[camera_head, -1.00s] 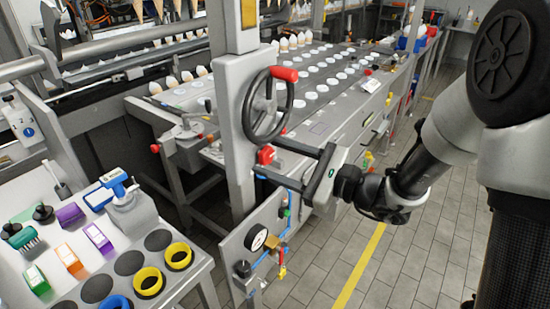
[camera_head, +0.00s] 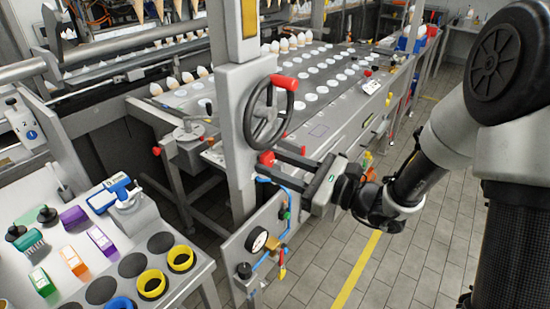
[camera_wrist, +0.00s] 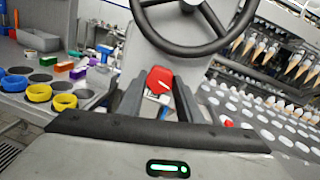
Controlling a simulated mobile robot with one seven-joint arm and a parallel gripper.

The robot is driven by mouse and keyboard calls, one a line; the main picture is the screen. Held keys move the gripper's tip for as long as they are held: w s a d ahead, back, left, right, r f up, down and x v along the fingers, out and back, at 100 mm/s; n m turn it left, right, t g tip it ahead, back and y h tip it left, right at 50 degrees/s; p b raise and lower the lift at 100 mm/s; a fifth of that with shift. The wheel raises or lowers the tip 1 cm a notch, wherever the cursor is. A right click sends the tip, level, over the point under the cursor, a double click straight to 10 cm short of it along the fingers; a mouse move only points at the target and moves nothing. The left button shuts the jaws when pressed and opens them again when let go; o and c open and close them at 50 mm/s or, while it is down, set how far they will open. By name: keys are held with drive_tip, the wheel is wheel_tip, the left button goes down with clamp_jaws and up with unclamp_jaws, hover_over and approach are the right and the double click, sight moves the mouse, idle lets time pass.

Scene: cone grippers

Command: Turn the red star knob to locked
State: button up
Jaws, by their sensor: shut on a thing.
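The red star knob (camera_head: 266,158) sits on the grey upright post, just below the black handwheel. It also shows in the wrist view (camera_wrist: 159,79), with a short white slanting line on its face. My gripper (camera_head: 274,160) reaches it from the right and is shut on it. In the wrist view the dark fingers of my gripper (camera_wrist: 158,88) stand on either side of the knob, which shows between their tips. The knob's sides are partly hidden by the fingers. No label for locked is readable.
The black handwheel (camera_head: 268,112) with its red handle is close above my fingers. A pressure gauge (camera_head: 257,240) and blue tubing sit on the panel below. A conveyor with white cups (camera_head: 310,97) runs behind. A bench with yellow rings (camera_head: 151,283) is at left.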

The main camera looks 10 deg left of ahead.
drive_tip(key=m+p, duration=0.3)
drive_tip(key=m, duration=0.1)
drive_tip(key=shift+r, duration=0.15)
drive_tip(key=m+p, duration=0.3)
drive_tip(key=shift+s+m+t+p, duration=0.1)
drive_tip(key=shift+m+t+p, duration=0.25)
drive_tip(key=shift+m+t, duration=0.05)
drive_tip(key=m+p, duration=0.3)
drive_tip(key=m, duration=0.1)
drive_tip(key=shift+t+p, duration=0.3)
drive_tip(key=shift+p, duration=0.1)
drive_tip(key=shift+s+f+m+p, duration=0.1)
drive_tip(key=shift+f+m+p, duration=0.1)
drive_tip(key=shift+m+p, duration=1.65)
drive_tip(key=shift+m+t, duration=0.35)
drive_tip(key=shift+t, duration=0.05)
drive_tip(key=o, duration=1)
drive_tip(key=shift+o, duration=0.2)
drive_tip(key=b+v, duration=0.2)
drive_tip(key=v, duration=1.5)
drive_tip(key=shift+d, duration=0.2)
